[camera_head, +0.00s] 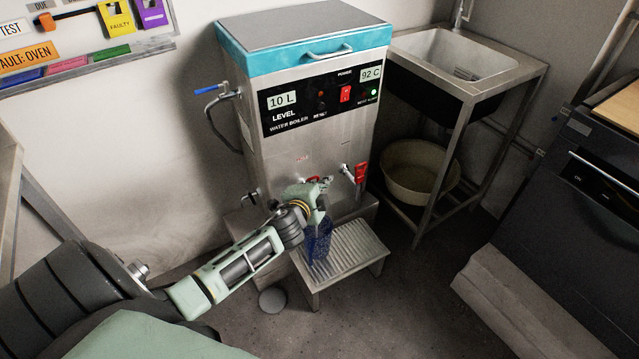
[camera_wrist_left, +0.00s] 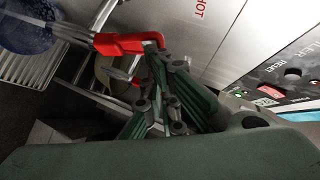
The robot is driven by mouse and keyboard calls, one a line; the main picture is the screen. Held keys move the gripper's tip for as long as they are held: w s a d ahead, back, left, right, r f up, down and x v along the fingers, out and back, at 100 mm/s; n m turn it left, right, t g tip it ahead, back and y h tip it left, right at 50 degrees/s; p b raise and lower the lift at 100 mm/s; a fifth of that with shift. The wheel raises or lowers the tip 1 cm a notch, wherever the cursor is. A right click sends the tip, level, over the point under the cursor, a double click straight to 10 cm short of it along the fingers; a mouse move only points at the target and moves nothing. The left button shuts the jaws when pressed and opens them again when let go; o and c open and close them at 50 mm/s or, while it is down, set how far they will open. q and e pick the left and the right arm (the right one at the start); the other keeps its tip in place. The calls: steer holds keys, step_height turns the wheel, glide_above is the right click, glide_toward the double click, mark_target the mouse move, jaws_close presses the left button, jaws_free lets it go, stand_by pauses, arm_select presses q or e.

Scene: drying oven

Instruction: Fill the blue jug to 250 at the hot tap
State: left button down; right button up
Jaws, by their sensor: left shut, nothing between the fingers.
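The blue jug (camera_head: 318,243) stands on the slatted stand below the hot tap, partly behind my left gripper. In the left wrist view the jug (camera_wrist_left: 28,32) is at the upper left. Pale streaks that look like running water reach from the tap towards it. Its marks and water level cannot be read. The hot tap's red lever (camera_wrist_left: 120,43) lies close by my left gripper (camera_wrist_left: 152,52), which is shut and empty with its tips at or near the lever's end. In the head view my left gripper (camera_head: 324,186) is at the boiler's front. My right gripper is not in view.
The water boiler (camera_head: 310,150) shows 10 L and 92 C. A second red tap (camera_head: 361,173) is to the right. The slatted stand (camera_head: 355,262) has bare room right of the jug. A sink (camera_head: 510,72) with a basin (camera_head: 400,190) below is at the right.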

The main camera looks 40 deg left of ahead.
arm_select(q)
steer(key=shift+r, duration=0.1)
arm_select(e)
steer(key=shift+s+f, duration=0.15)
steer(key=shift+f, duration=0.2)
arm_select(q)
steer(key=v, duration=0.8)
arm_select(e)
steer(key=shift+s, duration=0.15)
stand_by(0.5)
